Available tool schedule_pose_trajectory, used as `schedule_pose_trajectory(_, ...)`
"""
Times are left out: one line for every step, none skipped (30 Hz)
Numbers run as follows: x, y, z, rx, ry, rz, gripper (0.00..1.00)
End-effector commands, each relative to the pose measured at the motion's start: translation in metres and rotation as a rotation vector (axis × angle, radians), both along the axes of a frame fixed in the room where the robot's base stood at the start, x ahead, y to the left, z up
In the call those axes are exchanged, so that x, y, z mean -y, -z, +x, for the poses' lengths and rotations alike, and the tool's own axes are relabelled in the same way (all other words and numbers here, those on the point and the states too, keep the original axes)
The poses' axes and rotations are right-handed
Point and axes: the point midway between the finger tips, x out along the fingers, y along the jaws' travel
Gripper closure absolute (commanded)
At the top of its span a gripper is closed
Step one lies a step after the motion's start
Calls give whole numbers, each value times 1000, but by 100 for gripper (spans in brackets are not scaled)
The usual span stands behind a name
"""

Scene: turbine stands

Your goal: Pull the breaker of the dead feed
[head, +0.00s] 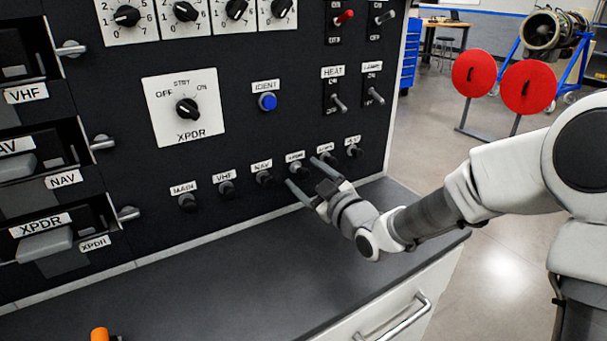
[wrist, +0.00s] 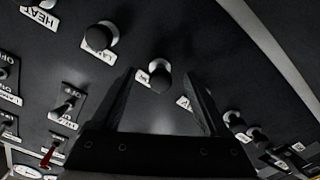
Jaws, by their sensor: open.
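A row of black breaker knobs runs along the foot of the dark panel (head: 320,125). From the left in the head view, labels read MAIN (head: 187,202), VHF (head: 227,188) and NAV (head: 264,178); the fourth looks like XPDR (head: 296,168). The labels farther right are small there, but HEAT and LAMP tags show in the wrist view. My gripper (head: 302,172) is open in front of the fourth breaker. In the wrist view one knob (wrist: 160,78) stands between the fingers, with no contact seen. The left finger lies between it and the LAMP knob (wrist: 100,37). My right finger partly hides the neighbouring label.
Above are the XPDR rotary switch (head: 187,110), a blue IDENT button (head: 268,102) and HEAT and LAMP toggles (head: 339,102). Labelled VHF, NAV and XPDR units (head: 42,240) sit in racks at left. The grey counter (head: 230,275) below is mostly clear.

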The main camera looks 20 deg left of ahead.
Motion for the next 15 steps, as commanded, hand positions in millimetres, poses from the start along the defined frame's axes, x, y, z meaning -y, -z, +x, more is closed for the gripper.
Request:
schedule_pose_trajectory(0,0,0,0,0,0,22)
schedule_pose_trajectory(1,0,0,0,0,0,22)
schedule_pose_trajectory(2,0,-1,0,0,0,22)
schedule_pose_trajectory(3,0,-2,0,0,0,22)
schedule_pose_trajectory(4,0,-3,1,1,0,22)
schedule_pose_trajectory(7,0,-5,0,1,0,22)
schedule_pose_trajectory(9,1,-7,0,1,0,22)
schedule_pose_trajectory(11,0,-8,-1,2,-1,22)
schedule_pose_trajectory(13,0,-10,0,3,-1,22)
schedule_pose_trajectory(15,0,-12,0,3,-1,22)
schedule_pose_trajectory(17,1,-14,-1,2,-1,22)
schedule_pose_trajectory(19,0,-16,1,1,-1,22)
schedule_pose_trajectory(21,0,-17,1,1,-2,22)
schedule_pose_trajectory(23,0,-19,2,1,-1,22)
schedule_pose_trajectory(25,0,-21,0,1,-1,22)
